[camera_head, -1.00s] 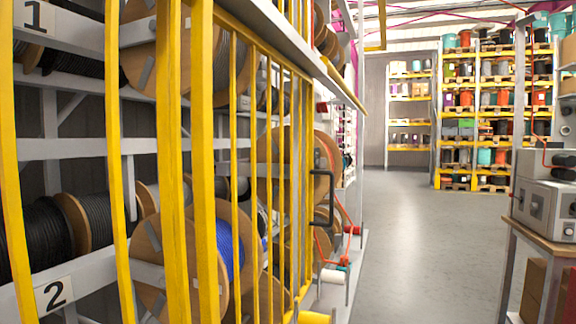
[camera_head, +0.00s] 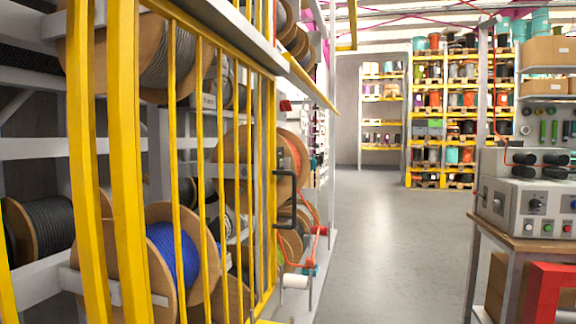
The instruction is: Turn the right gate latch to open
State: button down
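A yellow barred gate (camera_head: 204,160) stands along the front of the cable rack at left, seen at a steep angle. A black bracket-shaped handle (camera_head: 286,173) is on its far upright, in front of a wooden reel. It may be the latch; its turned position is too small to tell. My gripper is not in view, and nothing touches the handle.
Behind the bars are wooden reels, including one with blue cable (camera_head: 172,255). A workbench (camera_head: 520,238) with a grey control box (camera_head: 530,205) stands at right, a red frame (camera_head: 548,290) below it. Open grey floor (camera_head: 390,230) lies between, leading to far shelves (camera_head: 440,110).

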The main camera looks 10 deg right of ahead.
aim_at(286, 163)
jog(key=i+l+z, duration=0.1)
jog(key=i+l, duration=0.15)
jog(key=i, duration=0.2)
jog(key=i+l+z, duration=0.1)
jog(key=i, duration=0.4)
jog(key=i+l+z, duration=0.1)
jog(key=i+l, duration=0.2)
jog(key=i, duration=0.15)
